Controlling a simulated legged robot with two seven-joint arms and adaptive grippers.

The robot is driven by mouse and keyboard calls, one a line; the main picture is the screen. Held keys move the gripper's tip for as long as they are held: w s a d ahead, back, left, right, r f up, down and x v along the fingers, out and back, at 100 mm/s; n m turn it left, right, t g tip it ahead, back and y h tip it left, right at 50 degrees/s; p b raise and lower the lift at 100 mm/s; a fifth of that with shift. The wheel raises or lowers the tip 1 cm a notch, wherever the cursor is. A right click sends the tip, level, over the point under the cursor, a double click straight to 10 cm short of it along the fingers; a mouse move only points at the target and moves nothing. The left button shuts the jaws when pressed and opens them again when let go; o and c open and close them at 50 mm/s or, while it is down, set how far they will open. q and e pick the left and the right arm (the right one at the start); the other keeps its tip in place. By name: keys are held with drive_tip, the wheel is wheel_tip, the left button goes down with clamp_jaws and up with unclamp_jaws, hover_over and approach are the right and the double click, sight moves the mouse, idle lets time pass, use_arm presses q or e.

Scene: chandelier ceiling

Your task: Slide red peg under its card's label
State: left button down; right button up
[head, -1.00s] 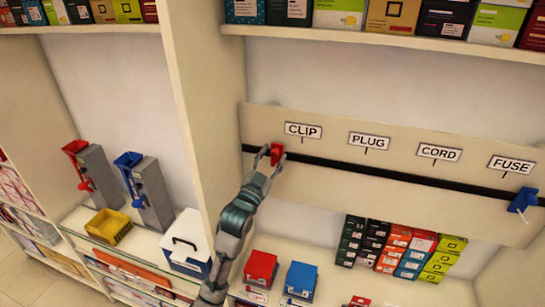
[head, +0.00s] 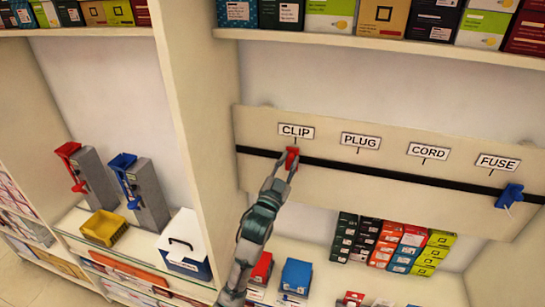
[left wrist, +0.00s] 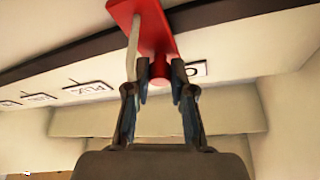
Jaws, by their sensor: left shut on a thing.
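The red peg (head: 292,157) sits on the black slot (head: 390,174) of the cream board, just below the CLIP label (head: 296,131) and left of the PLUG label (head: 361,141). My left gripper (head: 290,165) is shut on the red peg. In the left wrist view the peg's red plate (left wrist: 143,14) and round knob (left wrist: 158,68) show, with the fingertips (left wrist: 160,90) at the knob. The blue peg (head: 508,196) is on the slot below the FUSE label (head: 497,163). The CORD label (head: 428,151) is between. I cannot read any card. My right gripper is not in view.
A red box (head: 262,268) and a blue box (head: 296,277) stand on the shelf below, partly by my arm. Stacked coloured boxes (head: 392,243) stand below the board. An upright divider (head: 190,130) is on the left. The slot between the pegs is clear.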

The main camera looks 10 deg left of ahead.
use_arm(q)
drive_tip(key=shift+s+d+r, duration=0.1)
drive_tip(key=shift+d+r, duration=0.2)
drive_tip(key=shift+d, duration=0.1)
drive_tip(key=c, duration=1)
unclamp_jaws()
drive_tip(key=shift+a+f, duration=0.1)
drive_tip(key=shift+f, duration=0.1)
drive_tip(key=shift+s+a+f, duration=0.1)
drive_tip(key=shift+s+f, duration=0.05)
drive_tip(key=shift+s, duration=0.15)
drive_tip(key=v, duration=1.1)
drive_tip(key=shift+f, duration=0.1)
